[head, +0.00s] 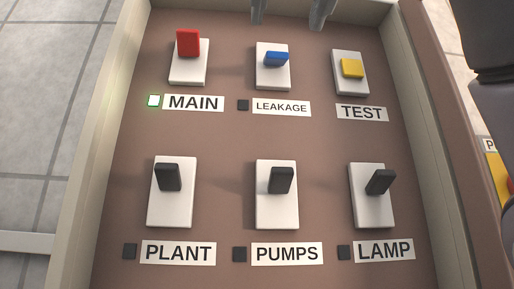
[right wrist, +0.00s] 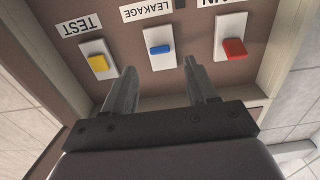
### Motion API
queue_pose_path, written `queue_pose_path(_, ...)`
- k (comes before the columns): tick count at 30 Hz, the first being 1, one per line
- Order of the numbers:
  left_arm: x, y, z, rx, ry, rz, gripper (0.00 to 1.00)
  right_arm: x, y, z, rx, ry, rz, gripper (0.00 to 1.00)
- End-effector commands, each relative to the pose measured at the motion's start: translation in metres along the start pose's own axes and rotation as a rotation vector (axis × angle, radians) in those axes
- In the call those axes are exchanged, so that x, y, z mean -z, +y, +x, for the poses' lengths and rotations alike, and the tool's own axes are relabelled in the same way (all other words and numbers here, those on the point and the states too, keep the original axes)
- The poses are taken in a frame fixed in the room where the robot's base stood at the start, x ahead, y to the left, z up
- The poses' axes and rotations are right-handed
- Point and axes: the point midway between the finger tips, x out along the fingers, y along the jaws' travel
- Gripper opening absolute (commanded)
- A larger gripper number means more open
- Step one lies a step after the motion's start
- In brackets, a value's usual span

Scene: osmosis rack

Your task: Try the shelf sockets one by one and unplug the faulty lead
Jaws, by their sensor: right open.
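A brown switch panel (head: 225,130) fills the head view; no shelf socket or lead shows. Its top row holds a red MAIN switch (head: 188,43), a blue LEAKAGE switch (head: 277,59) and a yellow TEST button (head: 352,68). Below are black PLANT (head: 168,177), PUMPS (head: 281,180) and LAMP (head: 381,182) switches. The lamp (head: 154,101) by MAIN is lit; the other indicators are dark. My right gripper (head: 289,14) is open and empty at the panel's top edge, beyond LEAKAGE. In the right wrist view, the blue switch (right wrist: 159,49) appears between its fingers (right wrist: 160,85), apart from them. My left gripper is out of view.
A raised pale frame (head: 110,110) borders the panel. Tiled floor (head: 45,100) lies to the left. A yellow item (head: 496,172) with a partly cut-off label stands at the right edge. The space over the lower switches is clear.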

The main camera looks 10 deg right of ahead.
Motion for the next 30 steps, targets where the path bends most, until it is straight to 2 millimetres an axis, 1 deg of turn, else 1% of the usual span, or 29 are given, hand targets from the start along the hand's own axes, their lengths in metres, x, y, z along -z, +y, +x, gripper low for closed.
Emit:
queue_pose_path(4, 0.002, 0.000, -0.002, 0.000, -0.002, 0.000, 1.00, 0.001, 0.001, 0.011, -0.001, -0.002, 0.000, 0.57)
queue_pose_path(12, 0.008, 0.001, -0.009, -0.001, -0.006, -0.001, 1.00, 0.001, 0.001, 0.053, -0.002, -0.003, 0.001, 0.57)
queue_pose_path(15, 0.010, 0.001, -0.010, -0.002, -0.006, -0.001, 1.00, 0.001, 0.000, 0.064, -0.001, -0.002, 0.001, 0.57)
queue_pose_path(19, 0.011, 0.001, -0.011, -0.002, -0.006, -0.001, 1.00, 0.000, 0.000, 0.071, -0.001, -0.001, 0.001, 0.57)
queue_pose_path(26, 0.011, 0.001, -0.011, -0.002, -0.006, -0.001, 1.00, 0.000, 0.000, 0.072, -0.001, -0.001, 0.000, 0.57)
queue_pose_path(27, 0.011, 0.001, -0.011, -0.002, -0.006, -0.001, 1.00, 0.000, 0.000, 0.071, -0.001, -0.001, 0.000, 0.51)
queue_pose_path(29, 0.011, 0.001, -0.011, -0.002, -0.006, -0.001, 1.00, 0.000, 0.000, 0.071, -0.001, -0.001, 0.000, 0.31)
queue_pose_path(30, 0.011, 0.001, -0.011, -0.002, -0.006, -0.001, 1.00, 0.000, 0.000, 0.071, -0.001, -0.001, 0.000, 0.18)
